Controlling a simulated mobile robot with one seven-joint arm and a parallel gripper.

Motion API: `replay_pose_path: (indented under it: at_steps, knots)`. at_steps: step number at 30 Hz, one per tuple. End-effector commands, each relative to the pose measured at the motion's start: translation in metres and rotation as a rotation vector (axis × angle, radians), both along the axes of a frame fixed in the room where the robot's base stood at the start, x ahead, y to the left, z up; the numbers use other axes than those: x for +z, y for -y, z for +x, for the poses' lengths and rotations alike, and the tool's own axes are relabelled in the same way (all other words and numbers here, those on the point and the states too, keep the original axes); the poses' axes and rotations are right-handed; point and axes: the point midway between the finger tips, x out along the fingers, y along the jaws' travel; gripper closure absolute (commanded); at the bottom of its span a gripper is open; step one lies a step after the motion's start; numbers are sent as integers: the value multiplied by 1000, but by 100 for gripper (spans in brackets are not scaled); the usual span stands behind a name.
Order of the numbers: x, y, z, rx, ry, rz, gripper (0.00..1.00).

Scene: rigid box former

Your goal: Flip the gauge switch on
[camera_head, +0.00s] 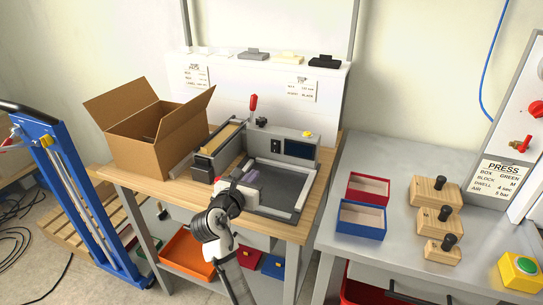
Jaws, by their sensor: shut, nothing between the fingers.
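The grey machine (255,134) stands on the wooden bench, with an upright panel at its back. The panel carries a dark display (298,149), and a small black switch (275,144) sits just left of it. I take these for the gauge and its switch; the switch's position is too small to tell. My gripper (224,183) is shut and empty, over the front left of the machine's grey tray (284,178). It is apart from the switch, which lies farther back and to the right. My wrist partly hides the fingertips and the tray's left edge.
A red-knobbed lever (253,103) rises behind the machine's left part. An open cardboard box (150,135) stands left. On the right table are a red box (367,187), a blue box (361,219) and wooden blocks with black knobs (434,190). Space above the tray is clear.

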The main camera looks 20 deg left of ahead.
Motion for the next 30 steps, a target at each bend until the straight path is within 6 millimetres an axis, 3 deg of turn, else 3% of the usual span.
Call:
replay_pose_path:
  at_steps: [8,21,30]
  knots:
    - [0,0,18,0,1,1,100]
    - [-10,3,106,1,1,1,100]
    - [-15,4,136,2,2,3,100]
